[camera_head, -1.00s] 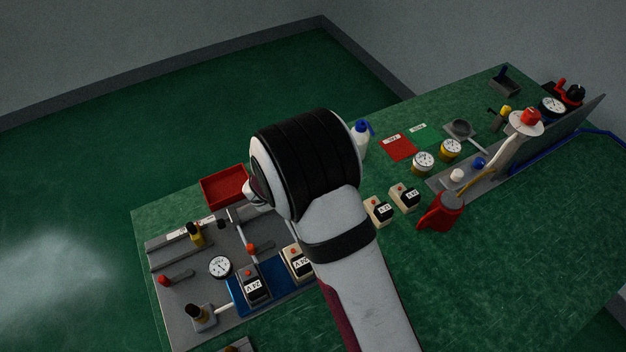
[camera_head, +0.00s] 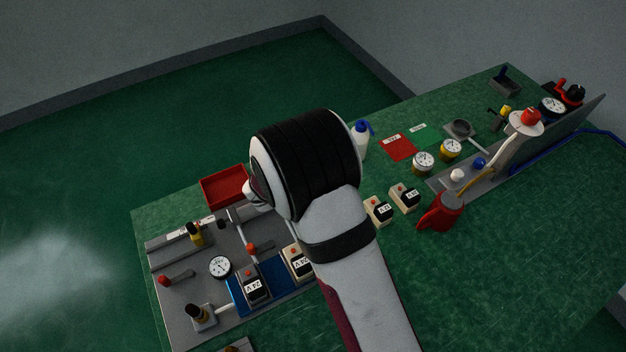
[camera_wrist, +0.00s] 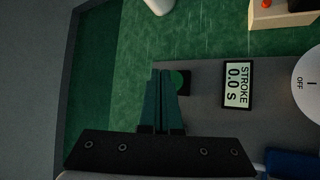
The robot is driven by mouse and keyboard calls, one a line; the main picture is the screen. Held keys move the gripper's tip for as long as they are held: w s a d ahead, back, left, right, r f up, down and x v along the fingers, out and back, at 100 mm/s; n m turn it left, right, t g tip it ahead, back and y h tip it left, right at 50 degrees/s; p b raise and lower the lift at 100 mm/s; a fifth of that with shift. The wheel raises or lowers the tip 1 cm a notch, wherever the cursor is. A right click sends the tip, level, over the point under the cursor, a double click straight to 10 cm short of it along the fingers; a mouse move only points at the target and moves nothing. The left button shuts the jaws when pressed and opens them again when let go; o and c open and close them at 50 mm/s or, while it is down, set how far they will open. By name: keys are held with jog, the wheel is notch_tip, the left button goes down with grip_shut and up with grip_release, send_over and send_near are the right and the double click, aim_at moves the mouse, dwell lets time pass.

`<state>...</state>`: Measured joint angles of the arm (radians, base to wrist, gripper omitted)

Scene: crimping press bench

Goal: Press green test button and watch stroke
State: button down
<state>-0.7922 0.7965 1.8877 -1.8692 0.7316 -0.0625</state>
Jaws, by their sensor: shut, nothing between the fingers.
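The green test button (camera_wrist: 178,78) shows in the wrist view as a round green cap on a black base, partly covered by my fingers. My gripper (camera_wrist: 160,72) is shut and empty, with its dark green fingertips just left of the button cap in the picture. I cannot tell whether they touch it. A stroke display (camera_wrist: 238,83) to the right of the button reads "STROKE 0.0 s". In the head view, my arm hides the button and the display, and my fingers cannot be made out.
A round white dial (camera_wrist: 308,84) marked "OFF" lies right of the display. Bare green bench (camera_head: 500,240) lies to the right.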

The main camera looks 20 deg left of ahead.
jog(key=shift+f, duration=0.15)
jog(key=shift+f, duration=0.3)
jog(key=shift+f, duration=0.5)
dwell(0.6)
jog(key=shift+r, duration=3.45)
